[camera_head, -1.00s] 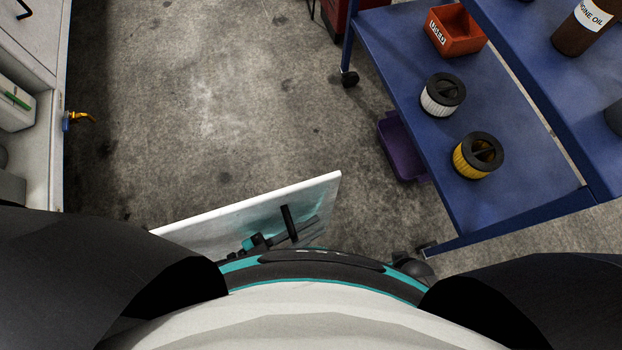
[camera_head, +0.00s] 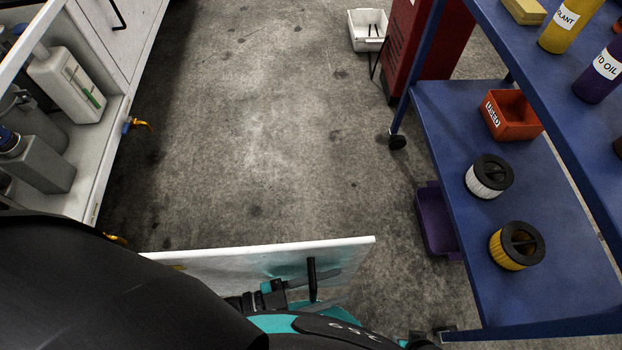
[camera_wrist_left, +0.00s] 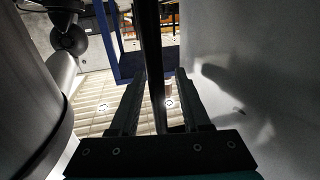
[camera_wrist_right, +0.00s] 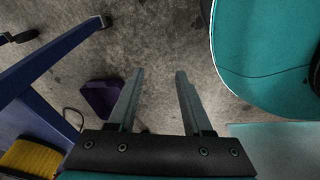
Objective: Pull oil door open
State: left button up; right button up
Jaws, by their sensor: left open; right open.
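The oil door appears to be the white panel (camera_head: 215,265) in the lower middle of the head view, standing out into the aisle with a dark upright handle (camera_head: 311,280). My left gripper (camera_head: 300,283) is at this handle. In the left wrist view the dark handle bar (camera_wrist_left: 150,40) runs between the open fingers of my left gripper (camera_wrist_left: 160,74), with the pale door face (camera_wrist_left: 240,80) to the right. Contact with the bar cannot be told.
A white cabinet (camera_head: 112,150) with containers such as a white jug (camera_head: 65,88) stands at the left. A blue cart (camera_head: 450,120) with filters (camera_head: 488,176) and a red bin (camera_head: 512,115) stands at the right. A purple bin (camera_head: 437,220) is beside it. The floor between is clear.

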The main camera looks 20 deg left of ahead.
pick_arm(q)
jog(key=v, duration=1.5)
jog(key=shift+a, duration=0.15)
pick_arm(e)
jog(key=shift+d, duration=0.2)
jog(key=shift+s, duration=0.2)
